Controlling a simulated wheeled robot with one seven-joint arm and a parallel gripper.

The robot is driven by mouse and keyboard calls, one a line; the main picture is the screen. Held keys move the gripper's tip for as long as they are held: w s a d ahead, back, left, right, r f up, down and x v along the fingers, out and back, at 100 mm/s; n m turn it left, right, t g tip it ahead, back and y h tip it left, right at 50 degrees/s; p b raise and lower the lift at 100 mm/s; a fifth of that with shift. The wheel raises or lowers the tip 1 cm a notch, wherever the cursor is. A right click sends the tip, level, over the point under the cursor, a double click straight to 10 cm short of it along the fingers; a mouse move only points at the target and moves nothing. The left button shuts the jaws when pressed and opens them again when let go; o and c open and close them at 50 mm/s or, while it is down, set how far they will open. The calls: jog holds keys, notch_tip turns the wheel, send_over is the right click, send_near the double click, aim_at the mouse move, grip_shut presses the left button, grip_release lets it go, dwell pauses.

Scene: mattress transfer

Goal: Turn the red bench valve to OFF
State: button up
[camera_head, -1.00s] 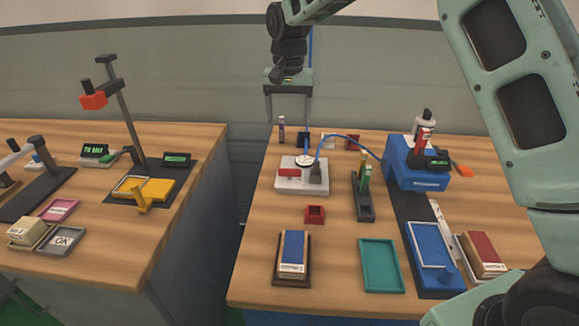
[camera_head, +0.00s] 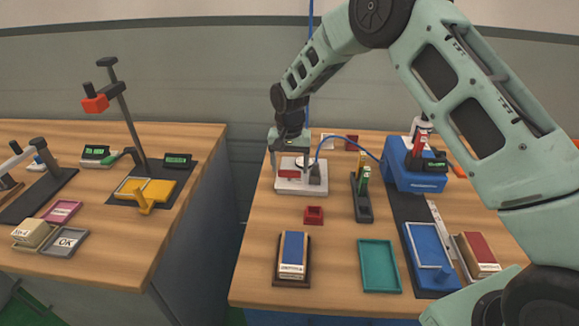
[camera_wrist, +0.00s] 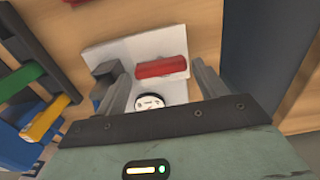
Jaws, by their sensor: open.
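The red bench valve handle (camera_head: 289,174) sits on a pale base plate (camera_head: 290,188) near the back of the right bench. In the wrist view the red handle (camera_wrist: 161,67) lies crosswise on the base plate (camera_wrist: 120,52), beyond a round white gauge (camera_wrist: 150,102). My gripper (camera_head: 288,165) is down at the valve, and its fingers are partly hidden in the head view. In the wrist view my gripper (camera_wrist: 160,78) is open, one finger to each side of the handle, with visible gaps. I cannot tell whether the fingers reach its height.
A black rack with a green block (camera_head: 363,180) stands right of the valve. A blue machine (camera_head: 412,172) is further right, with a blue hose running towards the gauge. A small red tray (camera_head: 313,215) lies in front. Bare wood lies left of the valve.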

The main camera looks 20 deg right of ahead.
jog(key=shift+f, duration=0.8)
jog(key=c, duration=0.7)
